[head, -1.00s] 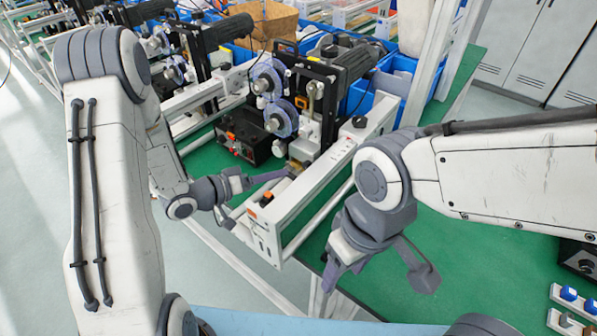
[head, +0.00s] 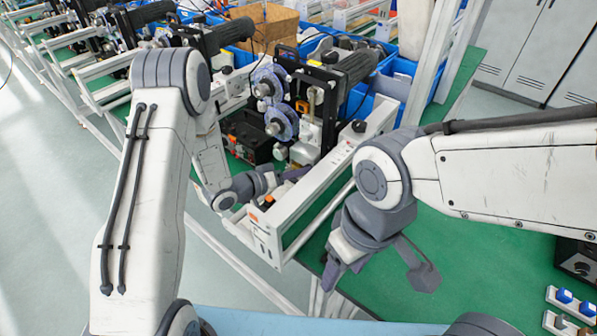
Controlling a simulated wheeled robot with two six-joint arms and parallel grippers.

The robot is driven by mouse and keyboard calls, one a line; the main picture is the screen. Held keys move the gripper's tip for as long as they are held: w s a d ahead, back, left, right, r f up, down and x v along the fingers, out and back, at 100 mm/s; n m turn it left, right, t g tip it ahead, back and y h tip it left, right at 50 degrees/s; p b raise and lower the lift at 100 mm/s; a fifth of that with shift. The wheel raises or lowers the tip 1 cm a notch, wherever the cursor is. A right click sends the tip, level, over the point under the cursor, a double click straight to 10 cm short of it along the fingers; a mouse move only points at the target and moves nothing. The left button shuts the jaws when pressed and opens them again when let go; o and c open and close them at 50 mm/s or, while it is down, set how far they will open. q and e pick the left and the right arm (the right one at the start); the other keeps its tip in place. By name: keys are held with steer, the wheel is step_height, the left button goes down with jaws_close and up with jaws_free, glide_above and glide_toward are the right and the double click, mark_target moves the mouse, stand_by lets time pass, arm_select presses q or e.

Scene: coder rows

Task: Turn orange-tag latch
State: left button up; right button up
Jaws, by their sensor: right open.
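The coder machine (head: 325,100) stands on the green bench, with a black plate, two clear bluish reels (head: 268,85) and a dark motor. A small orange piece (head: 302,107) shows on its black plate beside the reels. Another orange piece (head: 268,202) sits on the near end of the white frame. I cannot tell which one is the latch's tag. My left gripper (head: 292,174) is low in front of the machine, at the white frame and below the reels. Its wrist hides much of it, so its jaw opening is unclear. My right gripper (head: 378,279) is open and empty, right of the frame.
The white frame (head: 315,185) runs beside the machine. A black box (head: 248,135) stands left of the reels. Blue bins (head: 400,68) and a cardboard box (head: 265,22) are behind.

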arm_select(q)
steer(key=shift+d+m+y+b, duration=0.1)
steer(key=shift+m+y+b, duration=0.9)
steer(key=shift+m, duration=0.4)
jaws_close()
steer(key=shift+r, duration=0.1)
steer(key=o, duration=0.9)
jaws_free()
steer(key=shift+s, duration=0.1)
steer(key=b+v, duration=0.1)
steer(key=v, duration=0.9)
steer(key=shift+s, duration=0.25)
